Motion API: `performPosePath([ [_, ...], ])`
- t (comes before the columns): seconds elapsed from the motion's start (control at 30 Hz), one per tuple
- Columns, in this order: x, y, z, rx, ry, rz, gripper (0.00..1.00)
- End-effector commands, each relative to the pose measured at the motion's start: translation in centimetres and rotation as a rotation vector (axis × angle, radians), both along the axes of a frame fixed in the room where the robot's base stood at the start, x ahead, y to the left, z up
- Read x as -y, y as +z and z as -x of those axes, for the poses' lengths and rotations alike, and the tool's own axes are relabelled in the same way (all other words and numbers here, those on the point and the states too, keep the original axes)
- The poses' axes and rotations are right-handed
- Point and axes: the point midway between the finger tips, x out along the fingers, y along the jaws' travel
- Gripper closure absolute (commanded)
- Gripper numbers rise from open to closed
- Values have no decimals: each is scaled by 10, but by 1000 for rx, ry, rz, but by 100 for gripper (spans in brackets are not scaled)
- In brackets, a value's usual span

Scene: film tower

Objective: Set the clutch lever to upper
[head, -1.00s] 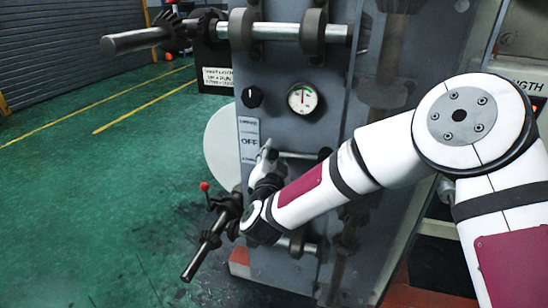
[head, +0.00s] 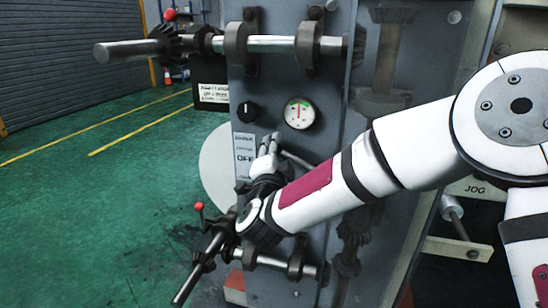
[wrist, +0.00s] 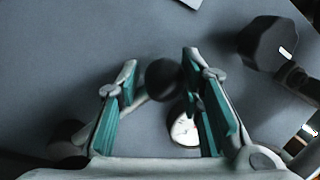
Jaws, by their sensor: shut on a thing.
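The clutch lever (head: 299,161) is a thin rod on the grey machine panel. In the head view it slopes up to the left, into my gripper (head: 269,146). The wrist view shows its dark round knob (wrist: 163,79) between the two teal-padded fingers of my gripper (wrist: 160,84). My gripper is shut on this lever end. The label plate (head: 244,153) beside it reads OFF at its lower part, with smaller words above that I cannot read surely. My gripper and forearm hide part of the lever and the panel below.
A round gauge (head: 299,113) and a black rotary knob (head: 249,111) sit above the lever. A horizontal shaft (head: 268,44) juts out above them. Below, another shaft (head: 207,264) with gears and a red-balled lever (head: 199,207) stick out left. The green floor (head: 100,210) is open.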

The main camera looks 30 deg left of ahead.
Motion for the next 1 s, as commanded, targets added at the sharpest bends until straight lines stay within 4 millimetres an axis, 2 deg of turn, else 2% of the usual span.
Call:
performPosePath([
  [0.03, 12, -6, -10, -5, -31, 6, 100],
  [0.4, 13, -6, -10, -9, -31, 4, 100],
  [0.43, 13, -7, -10, -9, -31, 4, 64],
  [0.6, 11, -6, -9, -9, -27, 3, 28],
  [1.0, 9, -4, 0, -8, -15, -2, 28],
])
